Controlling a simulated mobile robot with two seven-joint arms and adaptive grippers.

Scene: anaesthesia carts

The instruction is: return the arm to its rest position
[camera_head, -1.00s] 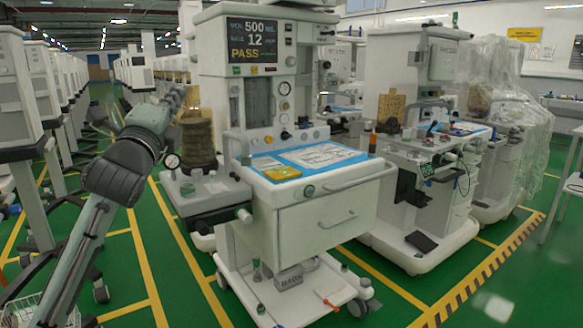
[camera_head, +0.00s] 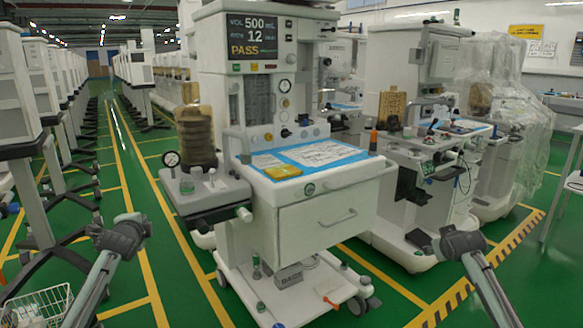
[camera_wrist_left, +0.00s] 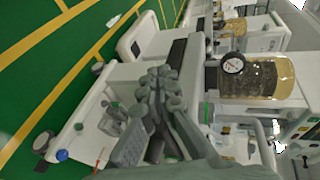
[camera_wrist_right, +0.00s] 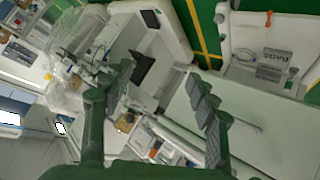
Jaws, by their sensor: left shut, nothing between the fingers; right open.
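My left arm (camera_head: 118,240) is low at the left of the head view, beside the nearest anaesthesia cart and apart from it. My left gripper shows in the left wrist view (camera_wrist_left: 160,80), with its fingers together and nothing between them. My right arm (camera_head: 462,245) is low at the right of the head view, in front of the second cart. My right gripper shows in the right wrist view (camera_wrist_right: 152,88), with its fingers spread wide and nothing between them.
The nearest anaesthesia cart (camera_head: 318,215) stands between my arms, its side shelf (camera_head: 205,192) jutting left. A second cart (camera_head: 440,205) stands to the right. A wire basket (camera_head: 38,305) is at lower left. Green floor aisle (camera_head: 128,180) is free on the left.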

